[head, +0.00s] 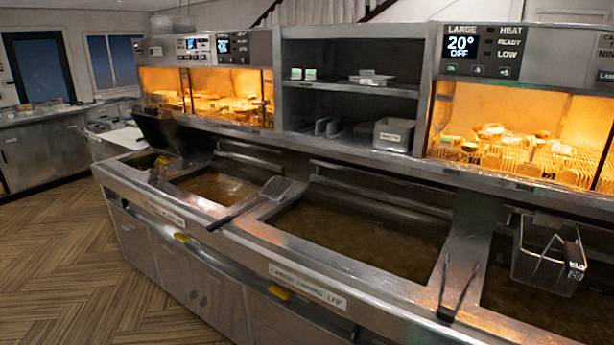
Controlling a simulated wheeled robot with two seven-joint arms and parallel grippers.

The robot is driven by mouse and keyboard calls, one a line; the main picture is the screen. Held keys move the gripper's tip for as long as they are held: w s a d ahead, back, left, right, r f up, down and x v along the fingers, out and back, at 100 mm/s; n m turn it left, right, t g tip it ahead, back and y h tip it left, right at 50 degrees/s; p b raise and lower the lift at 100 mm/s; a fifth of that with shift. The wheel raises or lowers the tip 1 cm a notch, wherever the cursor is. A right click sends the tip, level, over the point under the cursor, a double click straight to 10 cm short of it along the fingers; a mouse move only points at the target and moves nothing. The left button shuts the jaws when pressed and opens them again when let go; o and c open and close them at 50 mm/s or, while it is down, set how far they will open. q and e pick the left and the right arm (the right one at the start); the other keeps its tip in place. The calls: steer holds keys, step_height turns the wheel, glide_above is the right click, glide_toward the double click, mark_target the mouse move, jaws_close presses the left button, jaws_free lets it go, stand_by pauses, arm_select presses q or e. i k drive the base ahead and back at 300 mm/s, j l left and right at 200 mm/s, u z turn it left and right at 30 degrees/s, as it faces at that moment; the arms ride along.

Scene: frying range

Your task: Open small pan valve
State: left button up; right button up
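The frying range runs diagonally across the head view, with several oil-filled pans set in its steel top. A smaller pan (213,188) is left of the wide middle pan (355,236). A yellow handle (181,237) sits on the front face below the smaller pan, under a label strip (166,213) too small to read. A second yellow handle (279,292) sits below the wide pan, near a label strip (308,286). I cannot tell from the picture whether either handle is open or shut. Neither of my grippers is in view.
A skimmer (275,187) lies across the divider, its dark handle overhanging the front edge. The wooden floor (75,265) at left is clear.

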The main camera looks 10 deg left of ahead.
mark_target(182, 238)
steer(key=i+j+z, duration=0.2)
steer(key=j, duration=0.25)
steer(key=i+j+z, duration=0.15)
steer(key=j, duration=0.35)
steer(key=i+j+z, duration=0.2)
steer(key=j, duration=0.3)
steer(key=j+z, duration=0.2)
steer(key=j, duration=0.3)
